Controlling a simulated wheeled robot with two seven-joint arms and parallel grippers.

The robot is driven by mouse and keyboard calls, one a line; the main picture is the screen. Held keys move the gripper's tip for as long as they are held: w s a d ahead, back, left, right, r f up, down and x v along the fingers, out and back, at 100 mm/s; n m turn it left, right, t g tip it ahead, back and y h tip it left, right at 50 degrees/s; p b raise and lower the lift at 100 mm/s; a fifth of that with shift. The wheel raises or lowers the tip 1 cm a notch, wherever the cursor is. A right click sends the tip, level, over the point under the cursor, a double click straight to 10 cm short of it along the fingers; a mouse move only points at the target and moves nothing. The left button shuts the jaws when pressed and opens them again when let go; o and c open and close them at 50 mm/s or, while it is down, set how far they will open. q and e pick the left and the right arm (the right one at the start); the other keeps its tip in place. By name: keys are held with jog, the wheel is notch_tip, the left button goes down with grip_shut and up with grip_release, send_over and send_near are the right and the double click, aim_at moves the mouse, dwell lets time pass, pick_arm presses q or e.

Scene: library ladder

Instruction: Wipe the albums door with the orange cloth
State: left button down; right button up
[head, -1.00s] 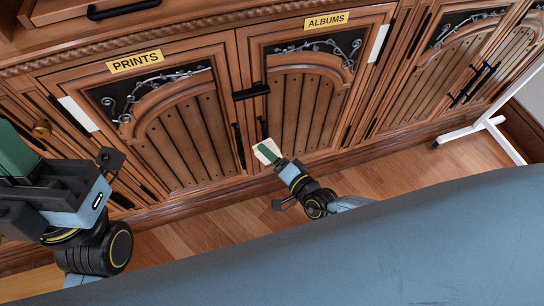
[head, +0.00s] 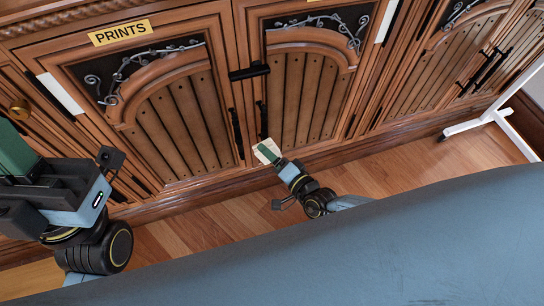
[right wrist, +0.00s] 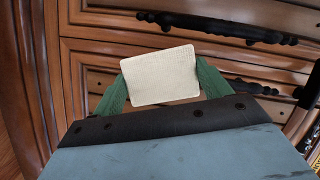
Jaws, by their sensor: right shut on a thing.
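The albums door (head: 303,98) is a brown panelled door with an arched frame and dark scrollwork, right of the door under the PRINTS label. Its own label is out of view now. My right gripper (head: 270,153) is near the door's lower left corner, with its green fingers shut on a flat cream pad (right wrist: 160,75). The pad looks cream, not orange, and I see no orange cloth. I cannot tell whether the pad touches the door. My left gripper (head: 20,160) is at the left edge, partly cut off, and its opening is not clear.
The prints door (head: 178,120) is left of the albums door. A black handle (head: 249,72) and upright black pulls sit between them. A white stand leg (head: 500,122) is on the floor at the right. Wooden floor (head: 385,165) is clear in front of the cabinet.

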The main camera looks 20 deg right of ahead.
jog(key=shift+w+r, duration=0.1)
jog(key=shift+w, duration=0.05)
jog(key=s+p, duration=0.1)
jog(key=s, duration=0.3)
jog(key=shift+s+d+p, duration=0.15)
jog(key=shift+s+p, duration=0.05)
jog(key=shift+p, duration=0.2)
jog(key=shift+s, duration=0.9)
jog(key=shift+s+p, duration=0.55)
jog(key=shift+s, duration=0.9)
